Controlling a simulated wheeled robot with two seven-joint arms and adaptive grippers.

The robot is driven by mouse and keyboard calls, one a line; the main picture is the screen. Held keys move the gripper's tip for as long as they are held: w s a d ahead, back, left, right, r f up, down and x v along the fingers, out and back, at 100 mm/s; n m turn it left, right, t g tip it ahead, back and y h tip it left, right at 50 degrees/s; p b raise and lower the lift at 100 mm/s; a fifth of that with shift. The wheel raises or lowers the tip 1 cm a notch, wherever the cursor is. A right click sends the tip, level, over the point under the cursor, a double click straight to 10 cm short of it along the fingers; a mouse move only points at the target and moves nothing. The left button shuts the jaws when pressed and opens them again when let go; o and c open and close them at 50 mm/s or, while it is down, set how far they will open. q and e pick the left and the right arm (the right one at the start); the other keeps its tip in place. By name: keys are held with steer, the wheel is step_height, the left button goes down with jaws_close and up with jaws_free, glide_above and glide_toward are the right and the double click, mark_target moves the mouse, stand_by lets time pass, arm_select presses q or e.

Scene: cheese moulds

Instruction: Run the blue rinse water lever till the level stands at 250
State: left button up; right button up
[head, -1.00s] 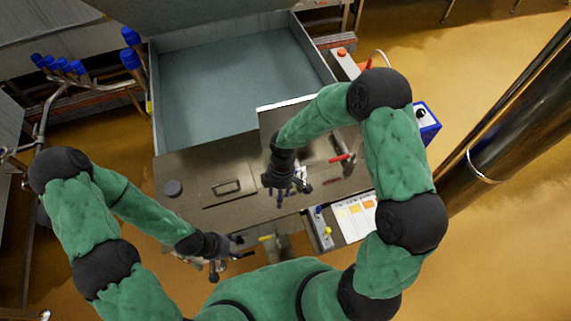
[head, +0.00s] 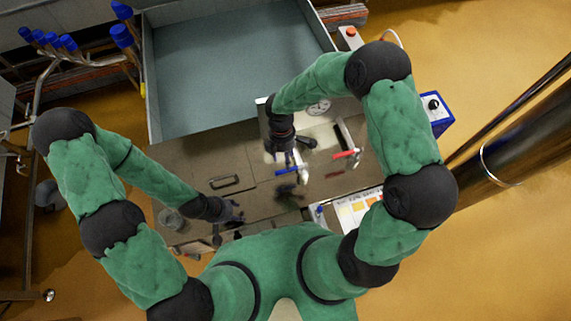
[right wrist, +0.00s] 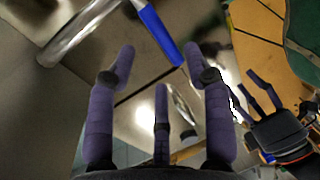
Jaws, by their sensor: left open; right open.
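The blue lever handle (head: 285,171) lies over the steel panel in the head view, just below my right gripper (head: 289,157). In the right wrist view the blue handle (right wrist: 160,34) runs diagonally between the spread tips of my right gripper (right wrist: 160,65). The fingers are open and not closed on it; whether one touches it I cannot tell. A round white dial (head: 318,107) shows at the back of the panel, too small to read. My left gripper (head: 232,214) is open and empty near the front left of the worktop.
A red lever (head: 345,154) stands right of the blue one. A large grey vat (head: 230,65) lies behind the worktop (head: 190,165). A blue box (head: 437,112) with a black knob is at the right. A chart with coloured squares (head: 355,210) lies at the front.

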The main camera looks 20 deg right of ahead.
steer(key=shift+s+f, duration=0.25)
steer(key=shift+f, duration=1.1)
steer(key=shift+s+f, duration=0.25)
steer(key=shift+f, duration=1.05)
steer(key=shift+c, duration=0.3)
jaws_close()
